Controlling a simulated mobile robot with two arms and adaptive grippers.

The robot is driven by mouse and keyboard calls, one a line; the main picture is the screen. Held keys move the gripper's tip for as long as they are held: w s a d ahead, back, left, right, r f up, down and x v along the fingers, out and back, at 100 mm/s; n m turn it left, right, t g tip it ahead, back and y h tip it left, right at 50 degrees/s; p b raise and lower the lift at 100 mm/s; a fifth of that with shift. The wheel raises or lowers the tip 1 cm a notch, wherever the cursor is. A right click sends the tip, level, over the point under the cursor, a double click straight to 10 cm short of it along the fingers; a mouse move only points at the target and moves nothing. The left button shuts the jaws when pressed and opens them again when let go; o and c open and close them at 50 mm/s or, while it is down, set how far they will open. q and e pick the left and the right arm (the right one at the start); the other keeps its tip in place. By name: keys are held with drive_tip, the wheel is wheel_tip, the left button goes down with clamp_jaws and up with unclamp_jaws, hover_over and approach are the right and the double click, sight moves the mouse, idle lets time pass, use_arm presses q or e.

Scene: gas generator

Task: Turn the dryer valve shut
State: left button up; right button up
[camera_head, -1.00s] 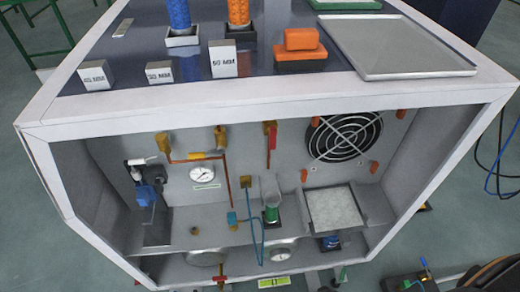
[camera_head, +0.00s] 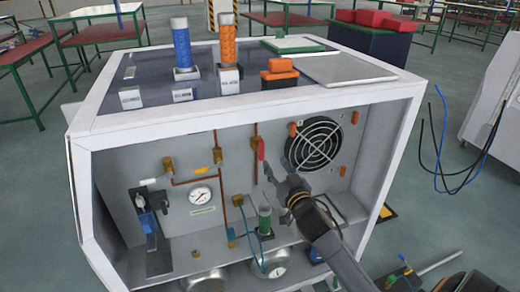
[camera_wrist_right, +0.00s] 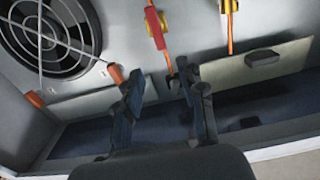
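A valve with a red handle (camera_head: 261,148) sits on a vertical copper pipe on the cabinet's back panel, left of the fan. The handle hangs roughly along the pipe. The red handle also shows at the top of the right wrist view (camera_wrist_right: 155,27). I see no label naming it as the dryer valve. My right gripper (camera_head: 277,174) is inside the cabinet's open front, just below and right of the handle in the head view. In the right wrist view its two dark fingers (camera_wrist_right: 163,90) are apart, with nothing between them. My left gripper is not in view.
The round fan grille (camera_head: 313,145) is right of the valve, with orange knobs around it. A pressure gauge (camera_head: 200,193) and brass valves (camera_head: 168,163) are to the left. A green cylinder (camera_head: 264,220) stands below. The cabinet frame (camera_head: 250,105) borders the opening above.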

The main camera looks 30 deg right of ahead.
sight(262, 145)
drive_tip(key=x, duration=1.1)
drive_tip(key=shift+w+r, duration=0.1)
drive_tip(key=shift+w, duration=0.2)
clamp_jaws()
